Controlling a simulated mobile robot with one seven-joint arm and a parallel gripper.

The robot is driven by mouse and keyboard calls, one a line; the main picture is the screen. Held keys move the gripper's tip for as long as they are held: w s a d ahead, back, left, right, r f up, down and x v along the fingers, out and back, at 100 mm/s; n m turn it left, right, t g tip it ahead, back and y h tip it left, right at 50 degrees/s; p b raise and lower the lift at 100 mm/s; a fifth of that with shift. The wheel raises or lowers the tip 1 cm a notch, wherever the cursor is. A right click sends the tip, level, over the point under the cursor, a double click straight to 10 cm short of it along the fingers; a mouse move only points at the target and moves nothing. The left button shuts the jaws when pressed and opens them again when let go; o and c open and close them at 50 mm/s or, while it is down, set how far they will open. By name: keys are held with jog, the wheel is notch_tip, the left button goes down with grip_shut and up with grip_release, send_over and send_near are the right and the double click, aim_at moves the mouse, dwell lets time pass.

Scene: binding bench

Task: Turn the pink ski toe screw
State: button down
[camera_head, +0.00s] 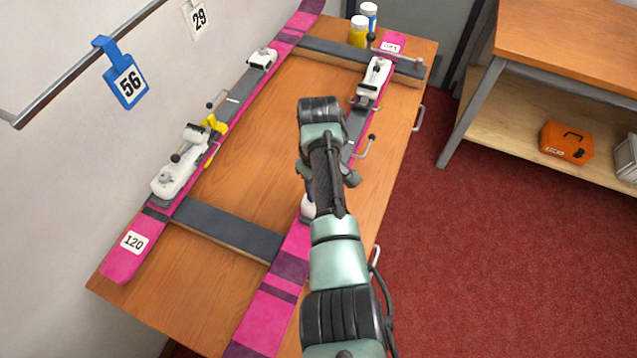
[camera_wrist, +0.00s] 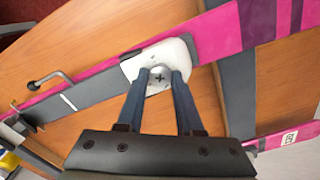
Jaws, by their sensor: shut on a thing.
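Two pink skis with white bindings lie on the wooden bench: a left ski (camera_head: 125,262) tagged 120 and a right ski (camera_head: 262,322). In the wrist view, my gripper (camera_wrist: 162,74) is shut on a round grey screw (camera_wrist: 160,76) with a dark cross mark. The screw sits in a white binding piece (camera_wrist: 139,66) on the right ski (camera_wrist: 218,33). In the head view my arm covers the gripper and the screw; only part of the white piece (camera_head: 308,208) shows. The right ski's other white binding piece (camera_head: 374,78) is farther back.
Dark crossbars (camera_head: 228,228) support the skis. Clamp handles (camera_head: 368,145) stick out beside the right ski. A yellow bottle (camera_head: 358,32) and a blue-and-white bottle (camera_head: 369,16) stand at the back. A blue 56 tag (camera_head: 126,82) hangs on a rail. An orange toolbox (camera_head: 566,142) sits on a shelf.

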jog(key=m+p, duration=0.1)
jog(key=m, duration=0.5)
jog(key=shift+r, duration=0.1)
jog(key=m, duration=0.6)
jog(key=shift+w+p, duration=0.1)
jog(key=shift+p, duration=0.3)
jog(key=c, duration=0.6)
grip_release()
jog(key=shift+o, duration=0.2)
notch_tip(320, 180, up, 13)
jog(key=b, duration=0.1)
